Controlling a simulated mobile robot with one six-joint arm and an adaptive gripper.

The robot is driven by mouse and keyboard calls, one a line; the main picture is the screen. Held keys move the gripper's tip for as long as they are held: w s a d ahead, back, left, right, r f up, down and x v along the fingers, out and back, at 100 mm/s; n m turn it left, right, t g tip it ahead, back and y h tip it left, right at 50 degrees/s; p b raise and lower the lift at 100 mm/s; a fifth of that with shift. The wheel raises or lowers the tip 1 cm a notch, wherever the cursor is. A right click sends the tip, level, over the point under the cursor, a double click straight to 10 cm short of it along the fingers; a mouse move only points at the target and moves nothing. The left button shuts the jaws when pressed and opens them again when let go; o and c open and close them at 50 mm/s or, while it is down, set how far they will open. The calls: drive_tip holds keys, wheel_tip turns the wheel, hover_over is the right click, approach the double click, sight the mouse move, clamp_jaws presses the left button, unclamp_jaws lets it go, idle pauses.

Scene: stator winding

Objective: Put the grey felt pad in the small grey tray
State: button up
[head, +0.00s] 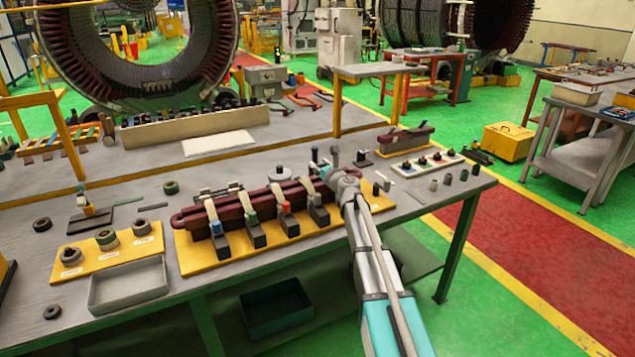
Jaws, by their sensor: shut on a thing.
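The small grey tray (128,303) is a shallow, open box at the front left of the bench, and it looks empty. My gripper (318,166) is at the far end of my arm, above the back right of the yellow clamp fixture, well to the right of the tray. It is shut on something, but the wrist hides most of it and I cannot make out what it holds. I cannot pick out the grey felt pad with certainty. A thin grey strip (153,207) lies on the bench behind the tray, beside a green one.
The yellow fixture (262,253) holds a dark red bar under several upright clamps, between gripper and tray. A yellow board (85,268) with ring parts stands behind the tray. Small pegs (447,179) and a white strip (428,163) are at the right. A loose ring (52,312) lies left of the tray.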

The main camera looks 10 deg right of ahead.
drive_tip(key=shift+w+f+b, duration=0.45)
drive_tip(key=shift+w+f, duration=0.2)
drive_tip(key=shift+f, duration=0.15)
drive_tip(key=shift+w+f+b, duration=0.3)
drive_tip(key=shift+f+b, duration=0.15)
drive_tip(key=shift+w+f+b, duration=0.1)
drive_tip(key=shift+f+b, duration=1.25)
drive_tip(key=shift+f, duration=0.25)
drive_tip(key=o, duration=0.7)
drive_tip(key=shift+r, duration=0.1)
drive_tip(key=shift+o, duration=0.2)
drive_tip(key=v, duration=1.4)
